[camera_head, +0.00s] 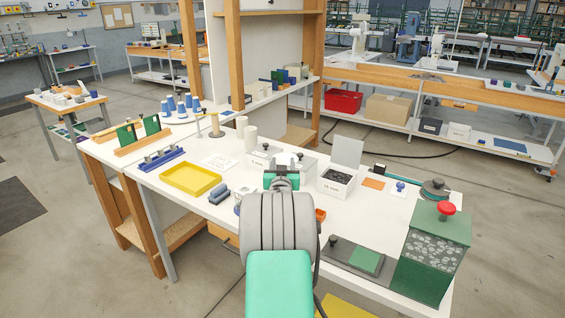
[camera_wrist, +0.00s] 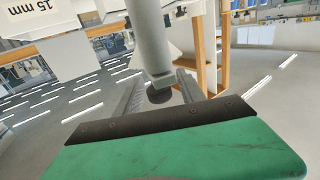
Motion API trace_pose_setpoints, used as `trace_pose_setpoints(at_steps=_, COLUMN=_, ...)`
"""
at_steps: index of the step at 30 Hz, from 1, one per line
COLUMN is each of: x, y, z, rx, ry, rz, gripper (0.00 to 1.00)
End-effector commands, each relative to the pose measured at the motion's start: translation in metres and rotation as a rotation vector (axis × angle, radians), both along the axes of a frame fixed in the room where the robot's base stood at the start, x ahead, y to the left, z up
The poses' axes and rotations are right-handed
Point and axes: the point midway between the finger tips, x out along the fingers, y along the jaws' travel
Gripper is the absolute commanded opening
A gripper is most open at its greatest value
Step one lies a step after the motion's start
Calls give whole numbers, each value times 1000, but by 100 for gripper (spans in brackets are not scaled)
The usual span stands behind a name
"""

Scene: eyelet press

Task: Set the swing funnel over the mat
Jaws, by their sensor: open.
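I cannot make out a swing funnel with certainty in either view. A green square pad (camera_head: 366,260), possibly the mat, lies on a dark plate at the front right. My gripper (camera_head: 283,180) is over the middle of the bench, its fingers mostly hidden by my arm. In the wrist view my gripper (camera_wrist: 160,82) is open, with a grey post (camera_wrist: 148,35) and dark rounded end (camera_wrist: 158,95) showing between its fingers; contact is unclear.
A 15 mm box (camera_head: 337,184) with a raised lid stands to the right of my gripper. A green housing with a red knob (camera_head: 435,250) stands at the front right. A yellow tray (camera_head: 190,180) lies at left. Bare bench top shows between these things.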

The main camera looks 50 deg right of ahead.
Motion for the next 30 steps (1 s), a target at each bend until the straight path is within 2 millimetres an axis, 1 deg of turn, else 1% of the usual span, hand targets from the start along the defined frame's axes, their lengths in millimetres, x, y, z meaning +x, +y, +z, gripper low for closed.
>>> trace_pose_setpoints(at_steps=8, x=2, y=-3, z=0, rx=0, ry=0, rz=0, gripper=46)
trace_pose_setpoints(at_steps=25, x=2, y=-2, z=0, rx=1, ry=1, rz=0, gripper=0)
trace_pose_setpoints(at_steps=30, x=2, y=-2, z=0, rx=1, ry=1, rz=0, gripper=0)
